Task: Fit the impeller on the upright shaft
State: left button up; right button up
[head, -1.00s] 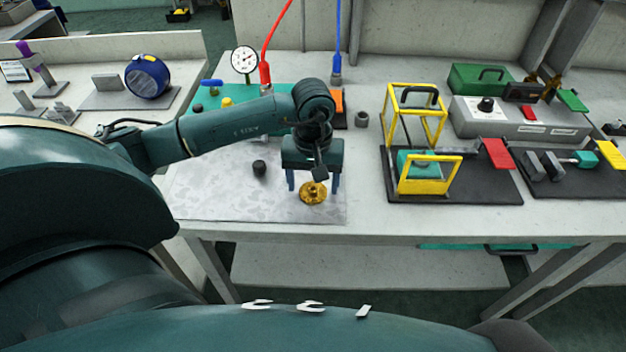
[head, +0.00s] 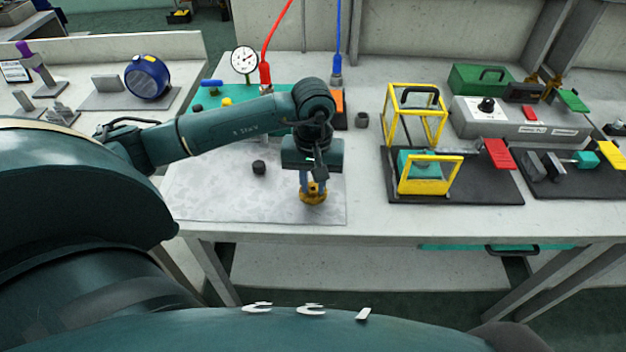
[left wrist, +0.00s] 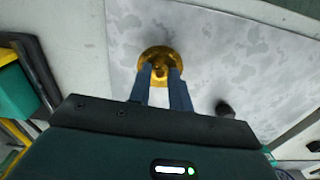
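The brass-coloured impeller (head: 313,198) lies on the grey mottled mat (head: 215,205) near the front edge of the table. It also shows in the left wrist view (left wrist: 150,55), with its hub between the fingers. My left gripper (head: 313,184) points down over it, and its two fingers are close together on the hub. The same fingers show in the left wrist view (left wrist: 160,76). I cannot make out the upright shaft; my left arm covers part of the teal plate (head: 205,118) behind the mat. My right gripper is not in view.
A small black cylinder (head: 259,168) stands on the mat left of the impeller. A pressure gauge (head: 244,59) and red (head: 265,73) and blue (head: 337,70) hoses are at the back. A yellow frame fixture (head: 428,188) on a black base stands to the right.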

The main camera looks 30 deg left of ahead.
pick_arm(q)
grip_shut()
jog(key=shift+r, duration=0.1)
jog(key=shift+r+p, duration=1.3)
jog(key=shift+r, duration=1.1)
jog(key=shift+r, duration=0.1)
